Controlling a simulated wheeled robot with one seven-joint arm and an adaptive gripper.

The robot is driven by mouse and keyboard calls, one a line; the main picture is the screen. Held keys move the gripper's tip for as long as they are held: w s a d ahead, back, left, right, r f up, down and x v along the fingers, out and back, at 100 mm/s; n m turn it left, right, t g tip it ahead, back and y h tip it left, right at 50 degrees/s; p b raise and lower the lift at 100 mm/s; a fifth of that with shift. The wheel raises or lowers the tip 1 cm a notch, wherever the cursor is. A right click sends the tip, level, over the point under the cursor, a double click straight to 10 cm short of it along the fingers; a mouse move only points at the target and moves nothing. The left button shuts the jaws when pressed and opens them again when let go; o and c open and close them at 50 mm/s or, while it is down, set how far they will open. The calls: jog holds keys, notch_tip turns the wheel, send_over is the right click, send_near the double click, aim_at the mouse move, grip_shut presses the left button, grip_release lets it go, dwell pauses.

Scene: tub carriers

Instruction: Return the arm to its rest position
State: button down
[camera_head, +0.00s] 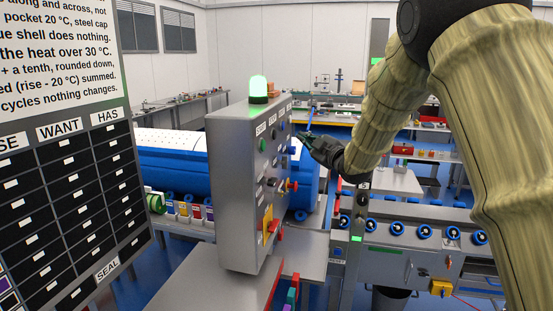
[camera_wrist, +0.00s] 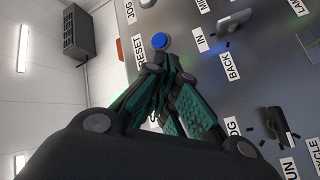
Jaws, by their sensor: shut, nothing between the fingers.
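My gripper (camera_head: 306,138) is at the end of my arm, close to the front face of a grey control box (camera_head: 238,180). In the wrist view my gripper (camera_wrist: 163,75) has its green-padded fingers closed together with nothing between them. The fingertips point toward a blue button (camera_wrist: 161,41) labelled RESET on the grey panel (camera_wrist: 205,75). I cannot tell whether the tips touch the panel. My arm comes in from the upper right in the head view.
A green lamp (camera_head: 258,88) glows on the control box. A lettered black board (camera_head: 70,200) fills the left side. A conveyor with blue rings (camera_head: 424,232) runs at right. A blue-and-white machine (camera_head: 175,160) stands behind the box. A black switch (camera_wrist: 281,124) sticks out from the panel.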

dwell(0.4)
jog(key=s+d+f+m+g+h, duration=0.1)
jog(key=s+d+f+m+h, duration=0.15)
jog(key=f, duration=0.95)
jog(key=s+d+f+m+g+h, duration=0.1)
jog(key=s+d+f+m, duration=0.15)
jog(key=f, duration=0.85)
jog(key=s+d+f+m+g+h, duration=0.2)
jog(key=s+f, duration=0.6)
jog(key=f, duration=0.4)
jog(key=s+d+f+m+g+h, duration=0.1)
jog(key=s+f+m+g, duration=0.15)
jog(key=s+f, duration=0.75)
jog(key=s+d+f+m+g+h+b, duration=0.1)
jog(key=s+d+f+m+g+h, duration=0.2)
jog(key=s+f, duration=1.3)
jog(key=s+d+f+m+g, duration=0.1)
jog(key=s+f+g, duration=0.1)
jog(key=s, duration=1.2)
jog(key=s+d+f+m+g, duration=0.1)
jog(key=s+g, duration=0.4)
jog(key=s, duration=0.9)
jog(key=shift+f+m, duration=0.75)
jog(key=shift+f, duration=0.2)
